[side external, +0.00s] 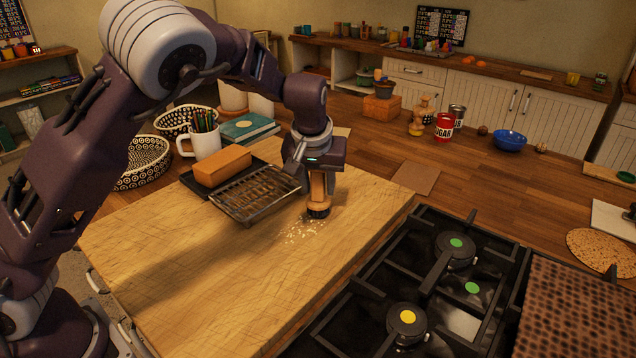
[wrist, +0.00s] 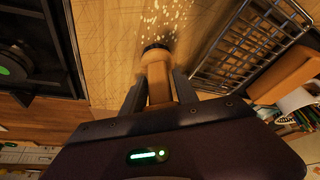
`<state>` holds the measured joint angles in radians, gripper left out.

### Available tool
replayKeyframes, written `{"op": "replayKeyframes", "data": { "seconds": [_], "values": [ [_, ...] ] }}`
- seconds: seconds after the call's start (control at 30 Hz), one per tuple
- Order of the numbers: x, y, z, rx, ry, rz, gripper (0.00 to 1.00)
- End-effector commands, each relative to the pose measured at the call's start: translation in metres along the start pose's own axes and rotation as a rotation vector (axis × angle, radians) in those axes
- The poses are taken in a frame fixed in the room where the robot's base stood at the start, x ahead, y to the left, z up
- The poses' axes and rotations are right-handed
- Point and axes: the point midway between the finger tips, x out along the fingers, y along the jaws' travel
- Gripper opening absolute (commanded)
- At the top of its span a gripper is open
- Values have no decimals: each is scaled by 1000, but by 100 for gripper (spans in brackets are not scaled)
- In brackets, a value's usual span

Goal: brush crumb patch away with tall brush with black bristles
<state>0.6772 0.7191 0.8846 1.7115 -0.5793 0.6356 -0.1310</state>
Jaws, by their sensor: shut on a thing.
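The tall brush (side external: 317,190) has a wooden handle and black bristles at its lower end. My gripper (side external: 318,172) is shut on its handle and holds it upright, bristles down, at the cutting board. In the wrist view the brush (wrist: 158,75) sits between the two fingers of my gripper (wrist: 160,92). The crumb patch (side external: 300,232) is a scatter of pale bits on the wooden board (side external: 200,290), right beside the bristles. The crumbs (wrist: 165,18) also show just beyond the bristles in the wrist view. I cannot tell whether the bristles press on the board.
A wire rack (side external: 255,196) lies close to the left of the brush, with an orange-brown block (side external: 222,166) behind it. The gas hob (side external: 400,290) borders the board on the right. A white mug of pencils (side external: 203,143) stands behind. The board's front left is clear.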

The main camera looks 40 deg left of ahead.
Motion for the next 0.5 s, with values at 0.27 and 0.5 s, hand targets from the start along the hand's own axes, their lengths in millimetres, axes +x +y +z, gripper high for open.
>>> {"op": "replayKeyframes", "data": {
  "seconds": [0.27,0.5],
  "values": [
    [3,0,1,0,1,0,0],
    [6,0,3,0,0,0,0]
  ]
}}
